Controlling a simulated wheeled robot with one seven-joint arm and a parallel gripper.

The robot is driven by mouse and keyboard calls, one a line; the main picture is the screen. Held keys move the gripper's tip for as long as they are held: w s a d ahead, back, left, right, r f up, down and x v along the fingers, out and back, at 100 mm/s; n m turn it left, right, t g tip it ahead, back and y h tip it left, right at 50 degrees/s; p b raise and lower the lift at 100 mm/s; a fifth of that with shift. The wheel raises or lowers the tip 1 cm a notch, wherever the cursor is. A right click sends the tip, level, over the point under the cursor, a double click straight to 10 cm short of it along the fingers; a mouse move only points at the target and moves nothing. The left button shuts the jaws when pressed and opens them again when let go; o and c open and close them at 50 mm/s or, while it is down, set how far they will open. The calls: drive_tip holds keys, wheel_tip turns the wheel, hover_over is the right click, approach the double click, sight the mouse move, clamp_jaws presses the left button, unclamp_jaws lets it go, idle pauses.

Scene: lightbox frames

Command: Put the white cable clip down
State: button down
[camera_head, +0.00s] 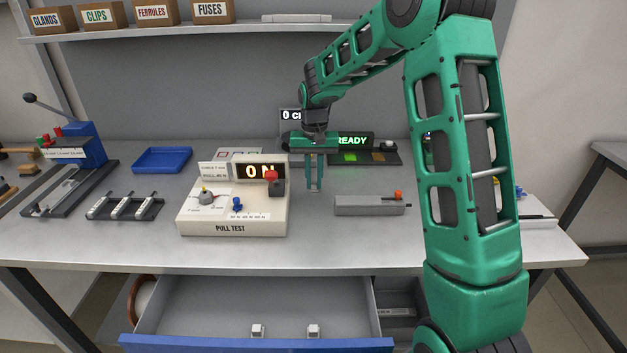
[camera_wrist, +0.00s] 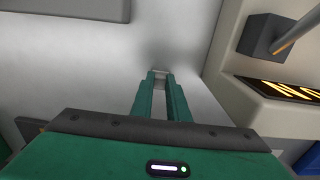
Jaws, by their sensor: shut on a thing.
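My gripper (camera_head: 314,187) points down over the grey bench top (camera_head: 310,240), between the pull-test box and a grey block. In the wrist view my gripper (camera_wrist: 160,76) has its fingers close together, with a small pale piece, the white cable clip (camera_wrist: 160,72), between the tips. The clip is too small to make out in the head view. I cannot tell whether it touches the bench. Two other small white clips (camera_head: 258,330) lie in the open drawer (camera_head: 220,310) below.
The pull-test box (camera_head: 235,220) with a lit display stands left of my gripper. A grey block (camera_head: 370,206) with an orange knob is to the right. A READY sign (camera_head: 352,141) stands behind. A blue tray (camera_head: 162,160) and a cable rack (camera_head: 125,207) are farther left. Bench front is clear.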

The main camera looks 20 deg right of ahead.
sight(314, 183)
drive_tip(key=c, duration=1.7)
unclamp_jaws()
wheel_tip(314, 183, up, 12)
drive_tip(key=shift+r, duration=0.1)
